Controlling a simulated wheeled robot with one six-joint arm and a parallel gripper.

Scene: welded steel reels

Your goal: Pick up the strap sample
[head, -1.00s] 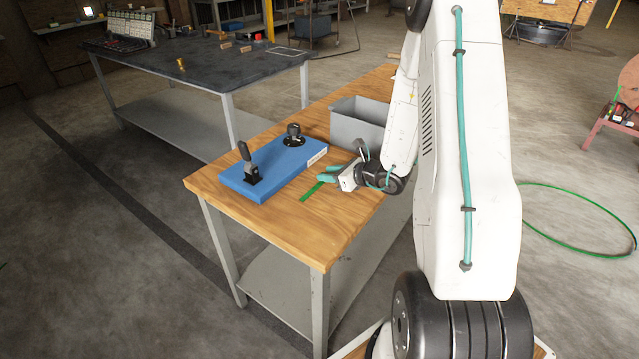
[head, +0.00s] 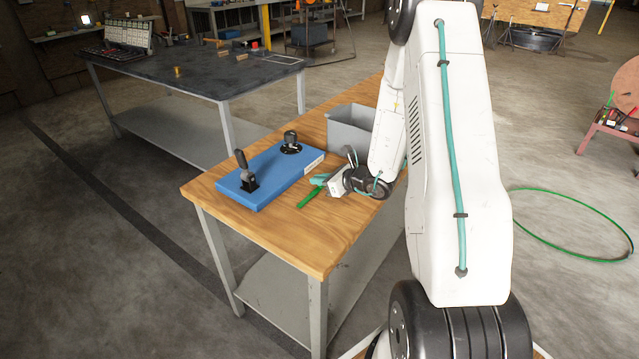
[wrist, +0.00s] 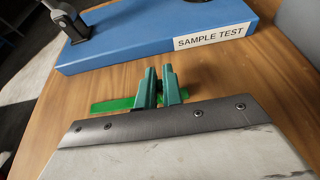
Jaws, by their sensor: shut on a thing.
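The strap sample (head: 307,199) is a short flat green strip near the front edge of the blue board on the wooden bench. In the wrist view the strap sample (wrist: 108,106) crosses between my fingers, and its longer part sticks out to the left. My gripper (head: 319,180) has teal fingers and is shut on the strip. In the wrist view my gripper (wrist: 160,88) hides the middle of the strip. I cannot tell for sure whether the strip is clear of the bench top.
The blue board (head: 265,182), labelled SAMPLE TEST, carries two black clamps and lies just beyond my gripper. A grey bin (head: 350,128) stands behind on the wooden bench (head: 290,240). Its near corner is bare. A dark table (head: 190,75) stands at back left.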

